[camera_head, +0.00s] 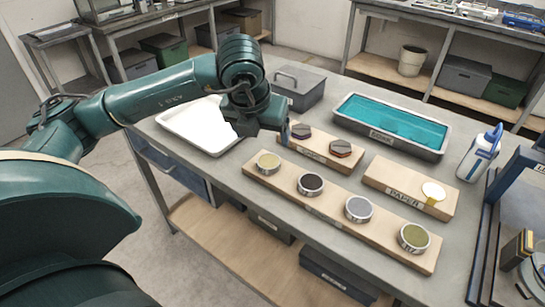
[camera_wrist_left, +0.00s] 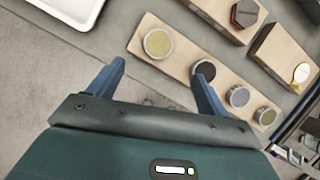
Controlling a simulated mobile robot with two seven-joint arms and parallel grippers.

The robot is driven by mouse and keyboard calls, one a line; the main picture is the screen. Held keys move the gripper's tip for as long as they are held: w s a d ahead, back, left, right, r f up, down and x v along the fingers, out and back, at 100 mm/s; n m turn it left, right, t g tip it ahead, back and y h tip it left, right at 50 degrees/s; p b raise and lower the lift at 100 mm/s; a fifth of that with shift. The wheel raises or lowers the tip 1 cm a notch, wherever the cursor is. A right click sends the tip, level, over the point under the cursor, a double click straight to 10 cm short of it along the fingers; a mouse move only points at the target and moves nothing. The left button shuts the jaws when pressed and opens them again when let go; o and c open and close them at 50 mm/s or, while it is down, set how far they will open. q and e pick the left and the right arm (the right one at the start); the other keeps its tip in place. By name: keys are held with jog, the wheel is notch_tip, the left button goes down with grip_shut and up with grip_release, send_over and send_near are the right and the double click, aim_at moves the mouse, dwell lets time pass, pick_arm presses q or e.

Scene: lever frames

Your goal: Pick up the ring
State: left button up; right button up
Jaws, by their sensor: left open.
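A small gold-rimmed pale disc (camera_head: 433,191), the only ring-like piece I make out, lies on a wooden block (camera_head: 395,182) labelled PAPER. It also shows at the right edge of the left wrist view (camera_wrist_left: 301,73), with a small gold stem. Whether its middle is open is unclear. My left gripper (camera_head: 268,134) is open and empty above the bench, well left of this disc. In the left wrist view its blue fingers (camera_wrist_left: 160,66) are spread, with a round tin (camera_wrist_left: 158,43) beyond the gap. My right gripper is not in view.
Several round tins stand along a long wooden board (camera_head: 328,213). A shorter board carries two dark hexagonal pieces (camera_head: 340,148). A teal-filled tray (camera_head: 390,122), white tray (camera_head: 200,125), grey box (camera_head: 298,88) and white bottle (camera_head: 480,153) surround them.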

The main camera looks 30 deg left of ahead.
pick_arm(q)
send_over(268, 162)
jog(key=s, duration=0.2)
jog(key=f, duration=0.4)
jog(key=d+f, duration=0.1)
jog(key=f, duration=0.1)
jog(key=shift+s+f, duration=0.1)
jog(key=shift+s, duration=0.05)
jog(key=shift+s+p+x, duration=0.15)
jog(key=shift+p+x, duration=0.3)
jog(key=shift+x, duration=0.9)
jog(key=shift+s+p+x, duration=0.1)
jog(key=shift+p+x, duration=0.35)
jog(key=shift+x, duration=0.9)
jog(key=shift+a, duration=0.15)
jog(key=shift+c, duration=0.2)
jog(key=c, duration=1.1)
